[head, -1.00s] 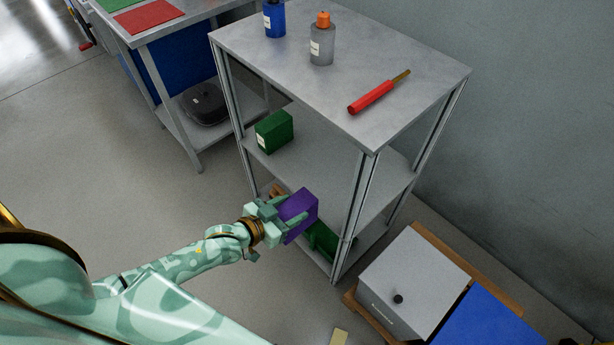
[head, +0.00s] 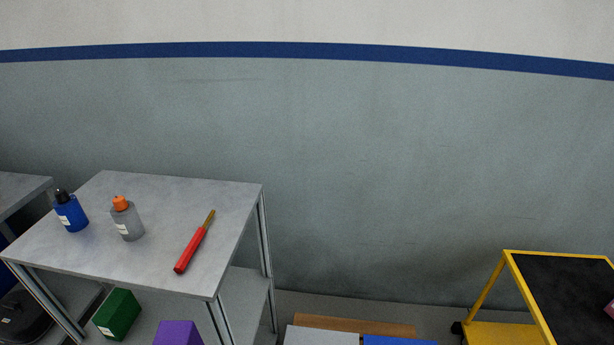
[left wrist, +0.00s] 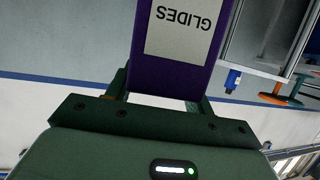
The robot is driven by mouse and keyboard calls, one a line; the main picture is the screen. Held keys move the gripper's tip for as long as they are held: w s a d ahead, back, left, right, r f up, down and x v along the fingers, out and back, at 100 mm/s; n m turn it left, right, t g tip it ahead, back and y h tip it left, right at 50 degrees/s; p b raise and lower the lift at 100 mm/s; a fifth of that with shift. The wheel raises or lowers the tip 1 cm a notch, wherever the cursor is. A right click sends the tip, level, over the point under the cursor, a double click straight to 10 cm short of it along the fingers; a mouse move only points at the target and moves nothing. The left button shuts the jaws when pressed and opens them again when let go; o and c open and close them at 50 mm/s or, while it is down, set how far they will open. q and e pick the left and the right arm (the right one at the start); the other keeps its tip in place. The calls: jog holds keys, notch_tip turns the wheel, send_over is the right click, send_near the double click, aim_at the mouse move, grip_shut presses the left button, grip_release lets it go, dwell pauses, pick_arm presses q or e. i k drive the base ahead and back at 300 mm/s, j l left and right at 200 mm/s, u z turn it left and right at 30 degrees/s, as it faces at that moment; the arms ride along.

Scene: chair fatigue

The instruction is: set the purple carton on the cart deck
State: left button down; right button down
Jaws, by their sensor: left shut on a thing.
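The purple carton (head: 178,333) shows at the bottom edge of the head view, in front of the grey shelf rack, with its lower part cut off. In the left wrist view the carton (left wrist: 172,75) carries a pale label reading "GLIDES". My left gripper (left wrist: 160,96) is shut on it, with a finger at each side. The left gripper is outside the head view. A yellow-framed cart with a black deck (head: 565,290) stands at the lower right of the head view, partly cut off. My right gripper is in neither view.
The grey rack (head: 160,195) holds a blue bottle (head: 70,211), a grey bottle with an orange cap (head: 127,219) and a red-handled tool (head: 192,248) on top. A green carton (head: 117,314) sits below. A pink thing (head: 610,308) is on the deck's right edge.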

aim_at(581, 310)
jog(key=l+z, duration=0.1)
jog(key=z, duration=0.3)
jog(key=l+z, duration=0.1)
jog(key=z, duration=0.3)
jog(key=l+z, duration=0.1)
jog(key=z, duration=0.25)
jog(key=l+z, duration=0.15)
jog(key=z, duration=0.25)
jog(key=i+l, duration=0.1)
jog(key=l, duration=0.45)
jog(key=i+l, duration=0.1)
jog(key=l, duration=0.45)
jog(key=i+l, duration=0.1)
jog(key=l, duration=0.4)
jog(key=i+l, duration=0.1)
jog(key=i, duration=0.35)
jog(key=i+l, duration=0.15)
jog(key=i, duration=0.35)
